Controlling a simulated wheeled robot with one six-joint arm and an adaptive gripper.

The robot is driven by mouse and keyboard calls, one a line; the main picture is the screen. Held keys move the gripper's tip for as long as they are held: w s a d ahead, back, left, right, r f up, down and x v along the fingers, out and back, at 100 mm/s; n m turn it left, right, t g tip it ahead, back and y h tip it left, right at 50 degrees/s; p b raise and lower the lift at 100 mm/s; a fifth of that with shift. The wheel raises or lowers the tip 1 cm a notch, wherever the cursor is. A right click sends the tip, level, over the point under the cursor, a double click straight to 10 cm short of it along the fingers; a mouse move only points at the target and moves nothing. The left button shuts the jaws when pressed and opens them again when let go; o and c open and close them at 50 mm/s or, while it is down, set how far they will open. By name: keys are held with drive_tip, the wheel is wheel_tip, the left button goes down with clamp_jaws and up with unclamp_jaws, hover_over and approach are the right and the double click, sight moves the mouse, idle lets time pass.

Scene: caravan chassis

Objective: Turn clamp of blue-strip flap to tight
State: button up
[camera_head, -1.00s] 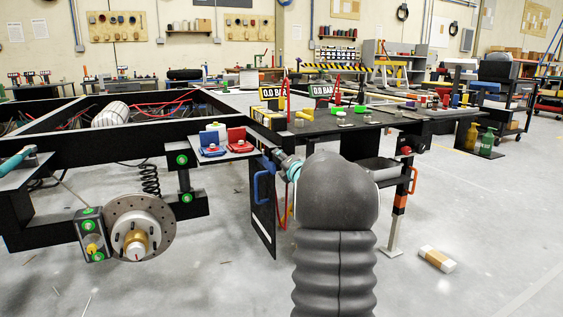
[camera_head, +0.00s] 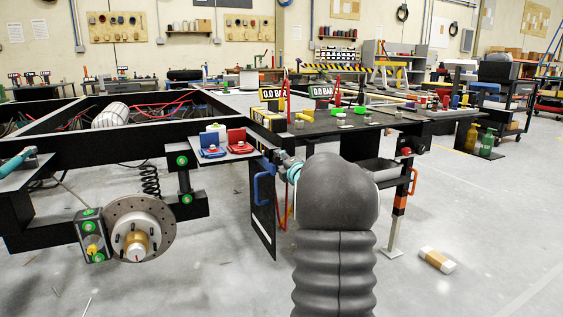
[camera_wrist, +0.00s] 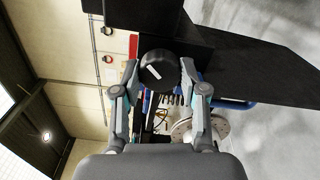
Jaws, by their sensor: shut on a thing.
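A round black knob (camera_wrist: 160,72) with a white mark line sits between the fingertips of my gripper (camera_wrist: 160,78) in the wrist view. The fingers are shut on it from both sides. The white line lies slanted on its face. A black hanging panel (camera_head: 262,218) with a blue handle strip (camera_head: 264,186) is left of my arm in the head view. The blue strip also shows in the wrist view (camera_wrist: 236,104), right of the fingers. My gripper (camera_head: 277,160) is near the panel's top in the head view, where my arm hides the knob.
A red handle (camera_head: 283,205) is right of the panel, close to my arm. A small shelf (camera_head: 238,156) carries red and blue parts. A brake disc (camera_head: 152,212) is at the left. A brown and white box (camera_head: 437,260) lies on the open floor at the right.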

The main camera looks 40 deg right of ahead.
drive_tip(key=o, duration=1.1)
drive_tip(key=shift+o, duration=0.2)
drive_tip(key=v, duration=1.2)
